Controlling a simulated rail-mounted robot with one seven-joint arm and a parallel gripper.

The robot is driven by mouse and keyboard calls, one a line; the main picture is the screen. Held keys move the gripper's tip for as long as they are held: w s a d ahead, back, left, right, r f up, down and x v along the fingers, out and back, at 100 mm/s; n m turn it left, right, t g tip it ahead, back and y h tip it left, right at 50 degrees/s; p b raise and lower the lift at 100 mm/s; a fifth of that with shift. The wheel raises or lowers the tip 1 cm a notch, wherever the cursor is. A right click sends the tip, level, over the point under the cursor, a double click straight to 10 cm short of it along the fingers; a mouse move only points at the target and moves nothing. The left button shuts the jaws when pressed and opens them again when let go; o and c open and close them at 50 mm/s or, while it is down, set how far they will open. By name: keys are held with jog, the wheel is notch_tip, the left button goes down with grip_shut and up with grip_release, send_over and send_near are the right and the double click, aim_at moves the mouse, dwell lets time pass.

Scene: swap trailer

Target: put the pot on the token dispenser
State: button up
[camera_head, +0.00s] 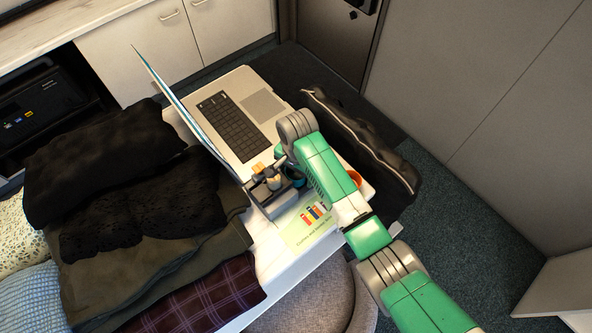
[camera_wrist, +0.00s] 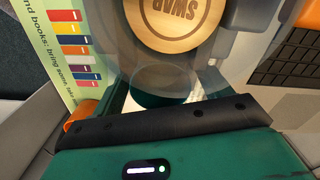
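The token dispenser (camera_head: 275,205) is a small grey box on the white table, with round wooden tokens at its top. In the wrist view a wooden disc (camera_wrist: 178,18) marked SWAP shows at the top. An orange round rim (camera_head: 353,178), which looks like a pot, stands on the table just right of my arm, partly hidden by it. A bit of orange also shows in the wrist view (camera_wrist: 80,116). My gripper (camera_head: 292,172) is low, close beside the dispenser. A dark green rounded shape (camera_wrist: 162,88) lies below the disc; I cannot tell what it is.
An open laptop (camera_head: 232,126) stands behind the dispenser. A sign with coloured books (camera_head: 306,228) lies in front of it. Folded clothes (camera_head: 140,235) fill the left of the table. A stool (camera_head: 325,300) is at the front.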

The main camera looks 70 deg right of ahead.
aim_at(297, 178)
notch_tip(297, 178, up, 12)
jog(key=shift+r, duration=0.2)
jog(key=shift+s, duration=0.1)
dwell(0.8)
